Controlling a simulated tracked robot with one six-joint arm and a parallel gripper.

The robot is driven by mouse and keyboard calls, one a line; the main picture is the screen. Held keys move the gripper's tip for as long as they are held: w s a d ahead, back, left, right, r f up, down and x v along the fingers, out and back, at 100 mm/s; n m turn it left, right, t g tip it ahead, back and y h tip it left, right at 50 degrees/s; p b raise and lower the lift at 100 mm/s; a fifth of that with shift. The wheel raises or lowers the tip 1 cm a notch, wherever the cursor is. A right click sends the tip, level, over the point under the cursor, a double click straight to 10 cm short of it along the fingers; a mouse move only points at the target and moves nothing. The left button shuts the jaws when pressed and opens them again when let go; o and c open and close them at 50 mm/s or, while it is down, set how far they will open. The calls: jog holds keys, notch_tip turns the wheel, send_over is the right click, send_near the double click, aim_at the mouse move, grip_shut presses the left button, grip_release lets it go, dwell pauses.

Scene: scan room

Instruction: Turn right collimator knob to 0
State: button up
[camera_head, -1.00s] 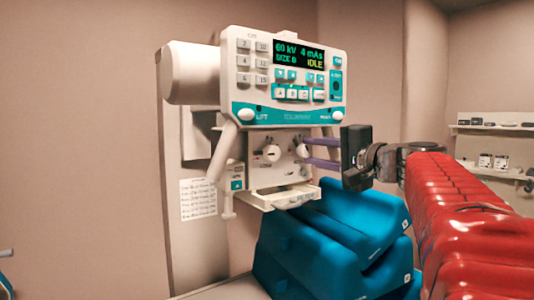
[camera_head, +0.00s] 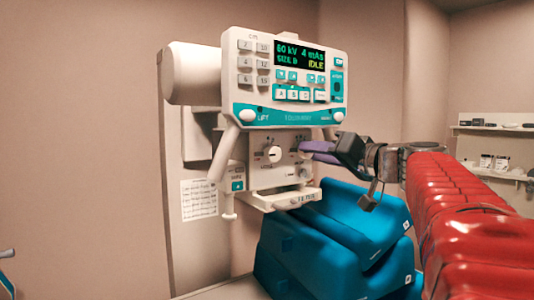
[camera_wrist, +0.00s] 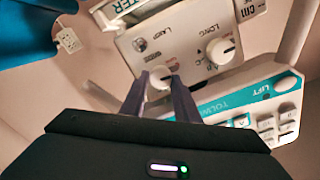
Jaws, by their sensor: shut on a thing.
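The collimator panel (camera_head: 262,184) is an off-white box under the control console, with two white round knobs. In the head view the right knob (camera_head: 304,155) is mostly hidden behind my purple fingers. My gripper (camera_head: 303,147) reaches it from the right and is shut on it. In the wrist view, where the panel appears upside down, the right knob (camera_wrist: 160,76) sits between the tips of my gripper (camera_wrist: 157,84). The left knob (camera_head: 272,154), beside it, is free. I cannot read the right knob's setting.
The console (camera_head: 285,80) overhangs the panel and shows "IDLE", with a white handle (camera_head: 226,150) at left. A pale ledge (camera_head: 286,197) juts out below the panel. Blue cushions (camera_head: 330,235) are stacked beneath my arm. A wall shelf (camera_head: 490,128) stands far right.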

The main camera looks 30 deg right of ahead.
jog(key=shift+f+n, duration=0.3)
jog(key=shift+n, duration=0.2)
jog(key=o, duration=1)
jog(key=shift+r, duration=0.2)
jog(key=shift+o, duration=0.2)
jog(key=s+d, duration=0.2)
jog(key=s, duration=1.1)
jog(key=shift+s, duration=0.3)
jog(key=shift+f, duration=0.1)
